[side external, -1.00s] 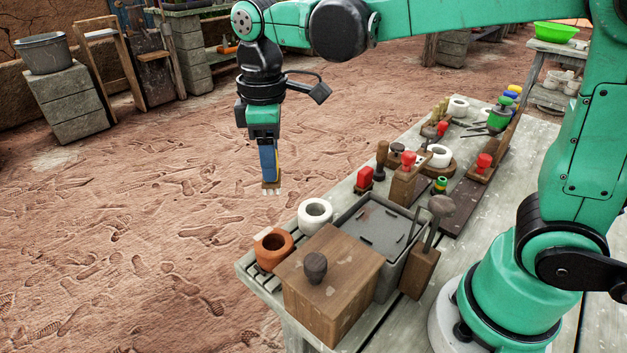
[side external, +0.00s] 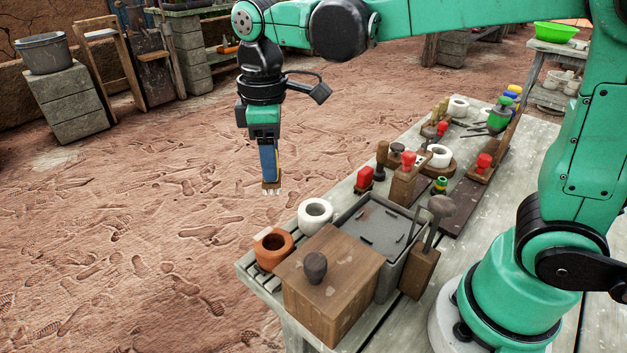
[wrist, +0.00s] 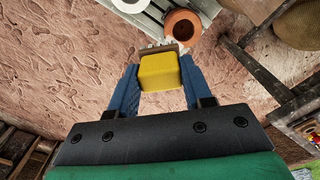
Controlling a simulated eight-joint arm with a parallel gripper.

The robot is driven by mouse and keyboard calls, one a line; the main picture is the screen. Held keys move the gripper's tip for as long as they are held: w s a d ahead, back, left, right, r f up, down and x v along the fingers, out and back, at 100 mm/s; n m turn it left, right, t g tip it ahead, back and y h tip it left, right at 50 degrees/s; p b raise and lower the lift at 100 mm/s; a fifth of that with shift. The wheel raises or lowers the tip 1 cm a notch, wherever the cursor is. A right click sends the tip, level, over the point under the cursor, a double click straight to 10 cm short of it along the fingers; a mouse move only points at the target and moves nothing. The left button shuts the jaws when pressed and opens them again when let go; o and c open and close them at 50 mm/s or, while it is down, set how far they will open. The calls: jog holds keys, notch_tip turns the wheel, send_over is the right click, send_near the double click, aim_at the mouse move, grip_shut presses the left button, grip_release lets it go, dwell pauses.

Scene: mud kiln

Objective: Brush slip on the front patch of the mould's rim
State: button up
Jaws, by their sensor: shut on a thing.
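My gripper (side external: 268,165) points straight down over the bare ground, beyond the table's left end. Its blue fingers are shut on a brush; the yellow grip of the brush (wrist: 160,74) sits between them in the wrist view. The brush has a brown wooden end and pale bristles (side external: 271,191) facing down, touching nothing. A white round vessel with a thick rim (side external: 315,213) stands on the table, right of and below the brush in the picture. A terracotta pot (side external: 273,249) stands beside it at the corner. Other white rings (side external: 438,156) stand farther back; I cannot tell which piece is the mould.
A wooden box with a dark knob (side external: 330,280) and a grey tray (side external: 372,232) stand close behind the pots. Stamps, including a red-topped one (side external: 364,178), and other tools crowd the slatted table (side external: 340,190). The ground around my gripper is clear.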

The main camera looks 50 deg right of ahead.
jog(key=shift+f, duration=3.85)
jog(key=shift+a, duration=0.35)
grip_shut()
jog(key=shift+a+f, duration=0.15)
jog(key=shift+a, duration=2.25)
jog(key=shift+d, duration=2.75)
jog(key=shift+r, duration=4.15)
